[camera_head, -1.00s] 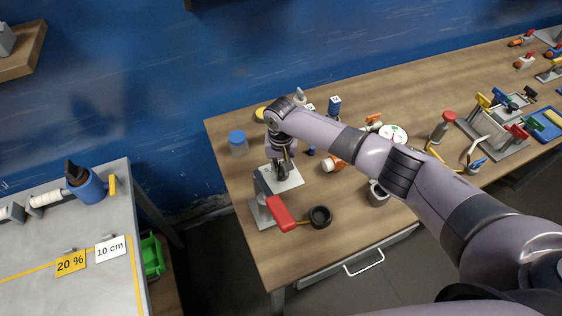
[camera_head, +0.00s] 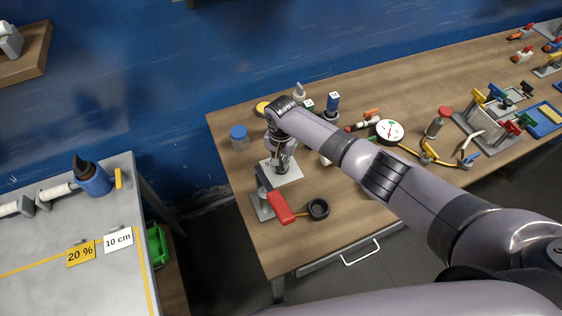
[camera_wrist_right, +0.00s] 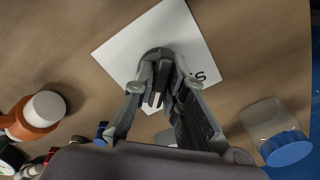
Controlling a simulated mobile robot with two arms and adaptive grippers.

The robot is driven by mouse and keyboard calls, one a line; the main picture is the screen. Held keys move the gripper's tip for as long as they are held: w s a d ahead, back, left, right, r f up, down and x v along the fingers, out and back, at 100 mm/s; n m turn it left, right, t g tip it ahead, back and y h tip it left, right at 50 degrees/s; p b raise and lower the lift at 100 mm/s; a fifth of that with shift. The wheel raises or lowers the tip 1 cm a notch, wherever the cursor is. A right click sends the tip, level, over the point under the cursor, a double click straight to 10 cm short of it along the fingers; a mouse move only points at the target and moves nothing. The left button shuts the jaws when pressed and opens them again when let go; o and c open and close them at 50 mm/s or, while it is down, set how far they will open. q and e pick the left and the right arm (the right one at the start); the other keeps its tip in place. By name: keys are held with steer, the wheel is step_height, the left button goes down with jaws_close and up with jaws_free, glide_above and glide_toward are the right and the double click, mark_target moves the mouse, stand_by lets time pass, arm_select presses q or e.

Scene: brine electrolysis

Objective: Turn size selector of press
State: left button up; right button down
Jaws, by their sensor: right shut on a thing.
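The press has a white plate (camera_head: 287,175) with a grey post and a red lever (camera_head: 280,207) beside it, near the table's front left corner. My right gripper (camera_head: 282,168) points down over this plate. In the right wrist view its fingers (camera_wrist_right: 160,88) are shut on a small dark piece at the middle of the plate (camera_wrist_right: 190,32), seemingly the size selector. The fingers hide most of it. A black letter "S" (camera_wrist_right: 201,76) shows on the plate to the right of the fingers. My left gripper is in neither view.
A blue-capped jar (camera_head: 239,138) stands left of the gripper; a black round cup (camera_head: 318,209) lies right of the lever. An orange and white bottle (camera_wrist_right: 38,112) stands near in the wrist view. A round gauge (camera_head: 389,132) and clamps are further right.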

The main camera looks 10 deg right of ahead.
steer(key=c, duration=1.6)
jaws_free()
steer(key=shift+c, duration=0.2)
steer(key=shift+r, duration=0.1)
step_height(320, 180, up, 12)
